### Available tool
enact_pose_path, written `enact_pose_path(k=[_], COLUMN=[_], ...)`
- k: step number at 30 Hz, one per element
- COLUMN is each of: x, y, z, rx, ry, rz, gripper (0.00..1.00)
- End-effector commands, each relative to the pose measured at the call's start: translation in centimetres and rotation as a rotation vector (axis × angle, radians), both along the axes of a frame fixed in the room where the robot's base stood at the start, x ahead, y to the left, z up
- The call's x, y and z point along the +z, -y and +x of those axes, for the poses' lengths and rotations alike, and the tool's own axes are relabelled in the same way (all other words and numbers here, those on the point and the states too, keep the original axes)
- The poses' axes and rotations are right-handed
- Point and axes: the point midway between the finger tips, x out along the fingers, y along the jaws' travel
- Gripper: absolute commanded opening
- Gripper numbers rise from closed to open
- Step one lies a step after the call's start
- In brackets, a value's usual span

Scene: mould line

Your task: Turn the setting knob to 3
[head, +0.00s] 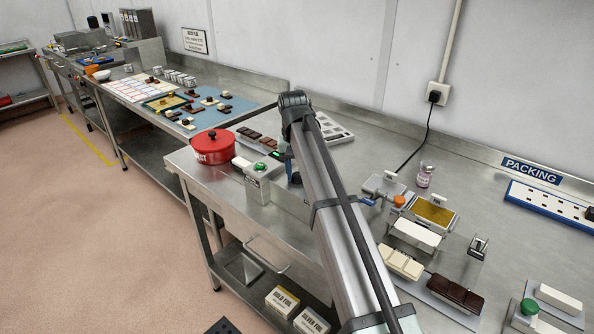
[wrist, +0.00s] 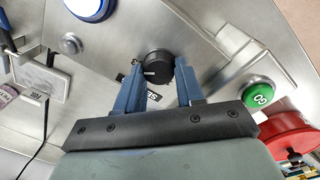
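The setting knob (wrist: 157,66) is a round black knob with a white pointer line, on a grey metal panel (wrist: 110,58) in the wrist view. The line points toward the left of the picture. My gripper (wrist: 159,69) has its two blue fingers on either side of the knob, with a small gap seeming to show at each side. Whether they touch it is hard to tell. A black label, partly hidden, lies between the fingers. No scale numbers can be read.
A green GO button (wrist: 257,89) is right of the fingers, with a red pot (wrist: 290,135) beyond it.

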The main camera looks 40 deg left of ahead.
Motion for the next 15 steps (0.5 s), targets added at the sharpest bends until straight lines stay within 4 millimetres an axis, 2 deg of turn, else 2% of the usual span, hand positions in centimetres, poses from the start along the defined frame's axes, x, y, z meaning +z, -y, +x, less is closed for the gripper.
enact_pose_path(k=[1,8,15], x=[-0.01,-0.01,0.07], y=[0.06,0.03,0.0], z=[-0.04,-0.01,0.0], rx=[0.0,0.001,0.001], ry=[-0.001,0.0,0.0], rz=[-0.001,0.0,0.0], gripper=[0.42,0.63,0.63])
